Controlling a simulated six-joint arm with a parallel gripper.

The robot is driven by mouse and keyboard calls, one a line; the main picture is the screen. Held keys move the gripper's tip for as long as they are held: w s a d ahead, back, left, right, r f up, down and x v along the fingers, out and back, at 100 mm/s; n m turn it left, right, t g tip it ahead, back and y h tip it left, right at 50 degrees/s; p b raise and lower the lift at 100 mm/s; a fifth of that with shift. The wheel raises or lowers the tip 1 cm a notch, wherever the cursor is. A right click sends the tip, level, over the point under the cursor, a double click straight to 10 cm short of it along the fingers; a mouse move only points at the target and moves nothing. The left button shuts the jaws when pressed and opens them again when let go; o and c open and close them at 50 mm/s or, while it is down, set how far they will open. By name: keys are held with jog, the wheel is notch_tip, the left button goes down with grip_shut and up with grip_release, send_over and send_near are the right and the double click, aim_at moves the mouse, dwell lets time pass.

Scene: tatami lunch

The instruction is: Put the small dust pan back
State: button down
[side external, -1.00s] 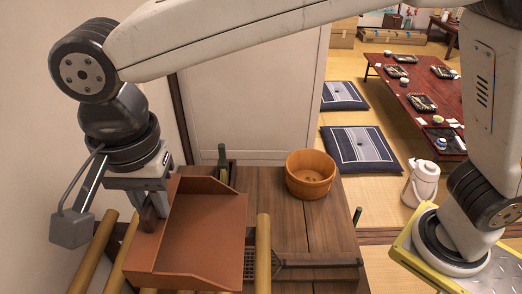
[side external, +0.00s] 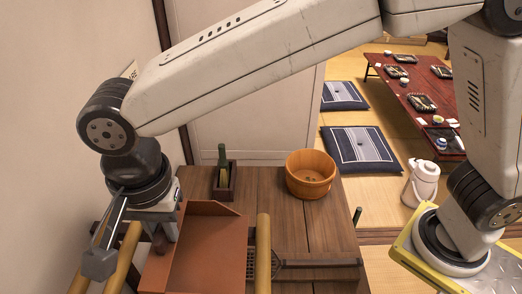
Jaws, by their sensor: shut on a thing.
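The small dust pan (side external: 207,254) is reddish brown, with a flat floor and raised side walls. It shows at the lower left of the side external view, and its near end is cut by the frame's bottom edge. My gripper (side external: 161,240) is shut on the dust pan at its left side. The fingertips are partly hidden by the pan and my wrist. The pan sits among light wooden poles (side external: 263,240), beside the wooden counter; whether it touches them I cannot tell.
On the counter (side external: 285,222) stand a round wooden tub (side external: 310,175) and a small dark box (side external: 224,182) with a green bottle. A dark wire-mesh tool (side external: 310,264) lies at its near edge. A wall closes the left side. A white pot (side external: 420,184) stands at right.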

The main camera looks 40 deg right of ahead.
jog(key=shift+f, duration=1.05)
jog(key=c, duration=0.5)
grip_release()
jog(key=shift+c, duration=0.2)
